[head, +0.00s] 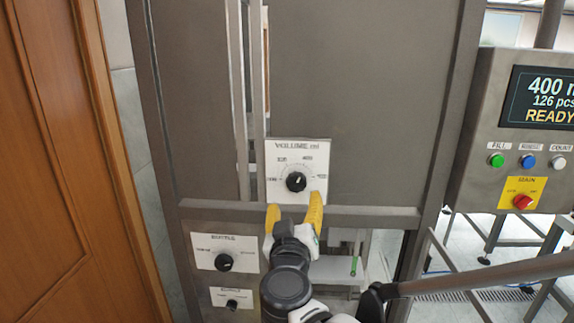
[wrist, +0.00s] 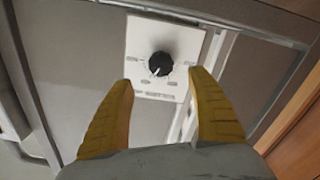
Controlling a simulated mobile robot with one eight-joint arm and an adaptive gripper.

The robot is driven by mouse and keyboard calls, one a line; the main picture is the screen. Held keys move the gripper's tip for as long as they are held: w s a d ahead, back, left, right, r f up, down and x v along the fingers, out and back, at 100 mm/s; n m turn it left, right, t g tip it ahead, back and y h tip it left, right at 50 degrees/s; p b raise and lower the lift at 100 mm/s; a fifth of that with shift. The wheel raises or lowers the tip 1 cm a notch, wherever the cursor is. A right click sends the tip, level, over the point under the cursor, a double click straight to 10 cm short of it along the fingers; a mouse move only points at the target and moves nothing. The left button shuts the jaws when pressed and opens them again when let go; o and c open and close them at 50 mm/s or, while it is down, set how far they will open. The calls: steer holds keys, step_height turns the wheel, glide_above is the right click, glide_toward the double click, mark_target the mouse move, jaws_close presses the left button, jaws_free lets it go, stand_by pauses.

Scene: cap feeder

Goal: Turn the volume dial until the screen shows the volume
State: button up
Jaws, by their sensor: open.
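The volume dial (head: 296,181) is a black knob on a white plate (head: 316,150) marked VOLUME, with a printed scale around it. In the wrist view the dial (wrist: 160,64) sits beyond my fingertips, between their lines. My gripper (head: 295,208) has two yellow fingers, spread open and empty, just below the dial in the head view. The gripper also shows in the wrist view (wrist: 160,82). The fingers appear apart from the knob. The screen (head: 543,98) at the right reads "400 m", cut off by the picture edge, with "126 pcs" and "READY".
Below left are another black knob (head: 224,262) on a white plate and a smaller knob (head: 232,304). At right, the control box has a green button (head: 496,161), a blue button (head: 528,161), a white button (head: 558,161) and a red main switch (head: 522,202). A wooden door (head: 50,150) stands left.

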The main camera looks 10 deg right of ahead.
mark_target(296, 185)
steer(key=x, duration=1)
steer(key=shift+w+f+p, duration=0.15)
steer(key=shift+w+p, duration=0.25)
steer(key=shift+c, duration=0.2)
steer(key=shift+s, duration=0.1)
steer(key=c, duration=1.1)
steer(key=shift+c, duration=0.2)
